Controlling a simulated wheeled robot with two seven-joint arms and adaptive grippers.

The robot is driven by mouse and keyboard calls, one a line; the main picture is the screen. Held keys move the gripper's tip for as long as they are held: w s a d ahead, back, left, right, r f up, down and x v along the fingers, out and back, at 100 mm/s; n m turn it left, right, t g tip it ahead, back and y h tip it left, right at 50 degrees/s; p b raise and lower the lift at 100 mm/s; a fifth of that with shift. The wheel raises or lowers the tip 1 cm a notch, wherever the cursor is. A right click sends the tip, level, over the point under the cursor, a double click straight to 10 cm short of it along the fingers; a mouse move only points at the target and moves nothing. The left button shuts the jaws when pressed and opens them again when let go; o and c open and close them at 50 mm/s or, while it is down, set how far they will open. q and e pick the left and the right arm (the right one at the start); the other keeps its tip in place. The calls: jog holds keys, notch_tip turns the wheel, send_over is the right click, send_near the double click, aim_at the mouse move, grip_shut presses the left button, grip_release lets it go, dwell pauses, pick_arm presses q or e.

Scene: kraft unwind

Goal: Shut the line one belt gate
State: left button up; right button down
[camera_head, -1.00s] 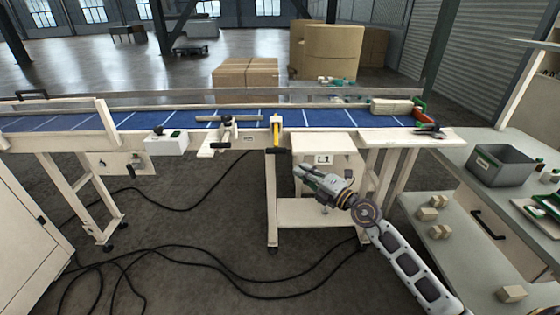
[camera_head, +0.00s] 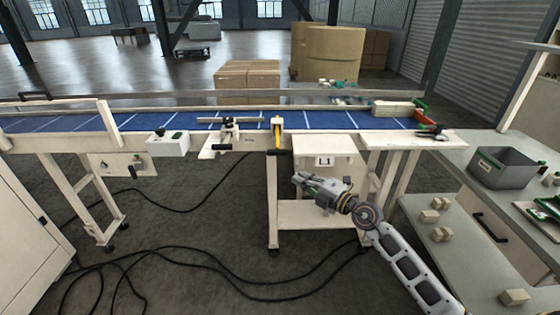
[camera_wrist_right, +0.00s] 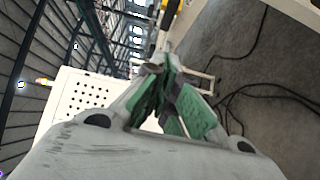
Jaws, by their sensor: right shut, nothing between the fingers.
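The blue line belt (camera_head: 190,122) runs across the head view. At its front edge stands a small cream bracket with a yellow lever (camera_head: 277,135) and a black grip (camera_head: 278,152) at its lower end; this looks like the gate's handle, but I cannot tell how far the gate stands. A yellow piece, likely the same lever, also shows at the top of the right wrist view (camera_wrist_right: 172,12). My right gripper (camera_head: 298,179) is shut and empty, below and right of the lever, apart from it. Its green-padded fingers (camera_wrist_right: 163,95) show in the wrist view. My left gripper is not in view.
A cream box labelled L1 (camera_head: 323,161) stands just behind my right gripper. A second bracket with a cross bar (camera_head: 228,132) and a white control box (camera_head: 167,143) sit left of the lever. A grey bin (camera_head: 503,167) stands on the right bench.

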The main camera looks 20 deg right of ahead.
jog(key=shift+w, duration=0.1)
send_near(269, 154)
jog(key=shift+a, duration=1.55)
jog(key=w, duration=0.2)
jog(key=w+d+b, duration=0.1)
jog(key=w, duration=0.1)
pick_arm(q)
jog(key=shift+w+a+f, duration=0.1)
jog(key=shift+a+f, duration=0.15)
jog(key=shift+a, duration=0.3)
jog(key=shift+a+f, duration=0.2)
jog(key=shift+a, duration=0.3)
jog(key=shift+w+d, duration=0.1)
